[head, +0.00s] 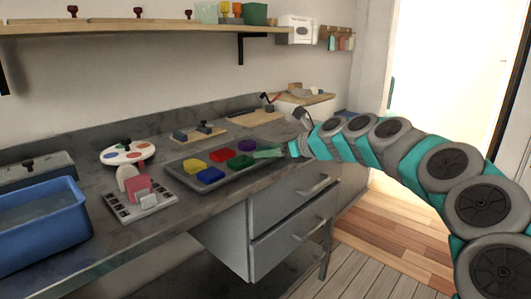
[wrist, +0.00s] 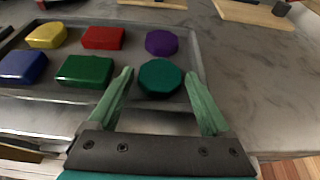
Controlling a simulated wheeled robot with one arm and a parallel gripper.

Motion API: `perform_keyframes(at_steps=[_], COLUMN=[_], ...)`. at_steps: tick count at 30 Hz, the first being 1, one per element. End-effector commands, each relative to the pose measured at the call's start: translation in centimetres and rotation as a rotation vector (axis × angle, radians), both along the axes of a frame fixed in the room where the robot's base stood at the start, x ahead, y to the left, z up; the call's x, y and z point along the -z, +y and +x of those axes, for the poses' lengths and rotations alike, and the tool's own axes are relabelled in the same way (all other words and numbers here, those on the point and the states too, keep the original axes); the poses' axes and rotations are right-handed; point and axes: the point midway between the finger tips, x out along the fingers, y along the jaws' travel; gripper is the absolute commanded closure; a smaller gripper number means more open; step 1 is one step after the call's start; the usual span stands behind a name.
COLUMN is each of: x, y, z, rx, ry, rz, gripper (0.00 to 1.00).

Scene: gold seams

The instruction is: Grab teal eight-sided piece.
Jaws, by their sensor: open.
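The teal eight-sided piece (wrist: 160,78) lies in the grey tray (wrist: 202,55), at its near right corner in the wrist view. My gripper (wrist: 160,84) is open, with one green finger on each side of the teal piece. The fingers look apart from it; whether they are down at its height I cannot tell. In the head view my gripper (head: 268,153) hangs over the right end of the tray (head: 186,183), and the teal piece is hidden or not distinct there.
A green block (wrist: 85,71) lies close beside the left finger. A purple piece (wrist: 161,43) sits just behind the teal one. Red (wrist: 103,37), yellow (wrist: 46,35) and blue (wrist: 23,67) pieces share the tray. The counter right of the tray (wrist: 245,70) is clear.

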Motion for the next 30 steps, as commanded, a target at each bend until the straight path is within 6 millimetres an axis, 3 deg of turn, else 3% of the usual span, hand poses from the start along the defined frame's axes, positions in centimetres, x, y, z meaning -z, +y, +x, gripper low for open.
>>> perform_keyframes(at_steps=[6,25,30], x=[-0.04,-0.06,-0.08], y=[-0.01,0.00,-0.01], z=[0.00,-0.03,-0.02], rx=[0.000,0.000,0.000], ry=[0.000,-0.001,-0.001], rz=[0.000,-0.001,0.000], gripper=[0.20,0.91,0.93])
